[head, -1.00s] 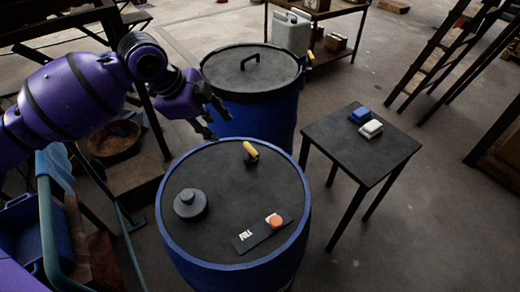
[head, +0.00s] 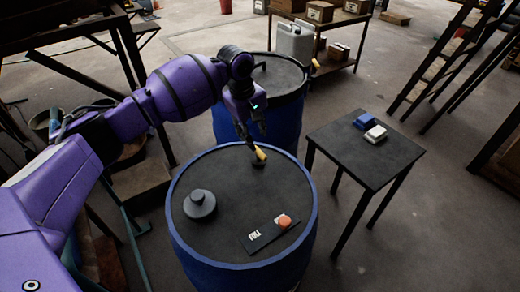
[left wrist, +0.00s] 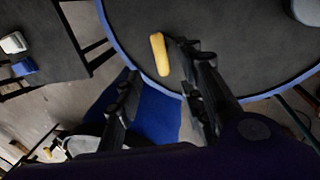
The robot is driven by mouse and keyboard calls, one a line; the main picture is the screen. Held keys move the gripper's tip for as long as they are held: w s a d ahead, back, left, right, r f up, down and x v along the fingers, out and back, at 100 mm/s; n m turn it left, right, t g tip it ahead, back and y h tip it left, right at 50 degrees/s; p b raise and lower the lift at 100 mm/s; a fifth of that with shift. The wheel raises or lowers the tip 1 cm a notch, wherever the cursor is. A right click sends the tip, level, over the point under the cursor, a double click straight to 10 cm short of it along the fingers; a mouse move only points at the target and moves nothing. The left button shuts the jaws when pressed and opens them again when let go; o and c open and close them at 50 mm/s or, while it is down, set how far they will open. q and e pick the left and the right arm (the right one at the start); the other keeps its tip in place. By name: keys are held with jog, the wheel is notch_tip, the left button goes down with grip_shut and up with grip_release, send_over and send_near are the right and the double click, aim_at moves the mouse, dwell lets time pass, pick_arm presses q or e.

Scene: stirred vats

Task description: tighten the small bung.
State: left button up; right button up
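The blue drum (head: 312,205) in front has a dark lid (head: 235,195). On its far edge stands a small fitting with a yellow handle (head: 260,154), which also shows in the left wrist view (left wrist: 159,54). A dark grey stepped round cap (head: 200,205) sits at the lid's left. I cannot tell for certain which is the small bung. My left gripper (head: 254,134) is open and empty, just above and behind the yellow handle. In the left wrist view its fingers (left wrist: 156,62) are apart, with the handle seen between their tips, apparently not touching. My right gripper is not in view.
A dark plate (head: 262,238) with white lettering and an orange button (head: 283,221) is at the lid's front right. A second blue drum (head: 288,120) stands close behind. A small dark table (head: 365,160) at right holds a blue block (head: 366,120) and a white block (head: 375,134).

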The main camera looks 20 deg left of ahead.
aim_at(259, 152)
pick_arm(q)
jog(key=f, duration=0.5)
jog(key=w+d+f+b, duration=0.1)
jog(key=f, duration=0.1)
jog(key=shift+f, duration=0.25)
grip_shut()
